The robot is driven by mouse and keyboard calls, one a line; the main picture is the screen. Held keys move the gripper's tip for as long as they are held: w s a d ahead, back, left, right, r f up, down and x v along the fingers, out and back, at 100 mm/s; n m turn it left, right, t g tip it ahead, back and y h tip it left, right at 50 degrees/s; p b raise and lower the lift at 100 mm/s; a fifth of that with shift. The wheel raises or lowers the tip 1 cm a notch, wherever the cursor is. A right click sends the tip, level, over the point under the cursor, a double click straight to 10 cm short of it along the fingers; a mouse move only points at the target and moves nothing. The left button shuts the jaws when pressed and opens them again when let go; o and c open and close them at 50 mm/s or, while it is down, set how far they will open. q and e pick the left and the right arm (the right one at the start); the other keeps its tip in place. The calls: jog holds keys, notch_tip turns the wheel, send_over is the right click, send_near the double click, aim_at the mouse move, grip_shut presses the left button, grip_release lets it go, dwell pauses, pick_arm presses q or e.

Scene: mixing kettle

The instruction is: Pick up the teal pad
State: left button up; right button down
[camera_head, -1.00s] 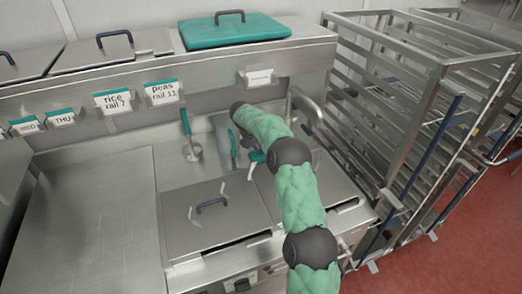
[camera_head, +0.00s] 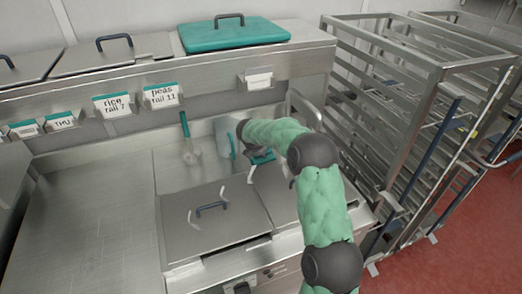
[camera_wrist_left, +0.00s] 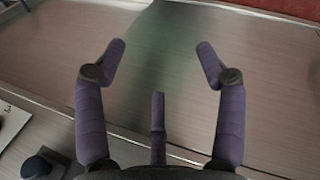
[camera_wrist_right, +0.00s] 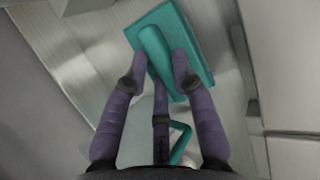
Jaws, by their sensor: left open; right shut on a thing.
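The teal pad (camera_wrist_right: 203,42) is a flat rectangle with a raised bar-like grip. In the right wrist view my right gripper (camera_wrist_right: 160,62) is shut on that grip. My left gripper (camera_wrist_left: 160,52) is open and empty over a bare metal surface in the left wrist view. It is outside the head view.
A closed lid with a dark handle (camera_head: 222,218) lies on the unit in front. A teal-handled tool (camera_head: 186,130) stands at the back wall. A large teal lid (camera_head: 234,36) sits on the upper shelf. A metal rack (camera_head: 400,110) stands at right. The counter (camera_head: 95,225) at left is clear.

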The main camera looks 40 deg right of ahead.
jog(key=s+a+r+p, duration=0.1)
jog(key=s+r+p, duration=0.2)
jog(key=r, duration=0.8)
jog(key=s+a+g+p, duration=0.1)
jog(key=s+a+p, duration=0.1)
jog(key=s, duration=0.8)
jog(key=s+a+r+g+y+p, duration=0.1)
jog(key=s+a, duration=0.3)
jog(key=s, duration=0.5)
jog(key=shift+s+r+n+g+p, duration=0.3)
jog(key=shift+s+g+p, duration=0.1)
jog(key=shift+g+p, duration=0.1)
jog(key=shift+a, duration=0.1)
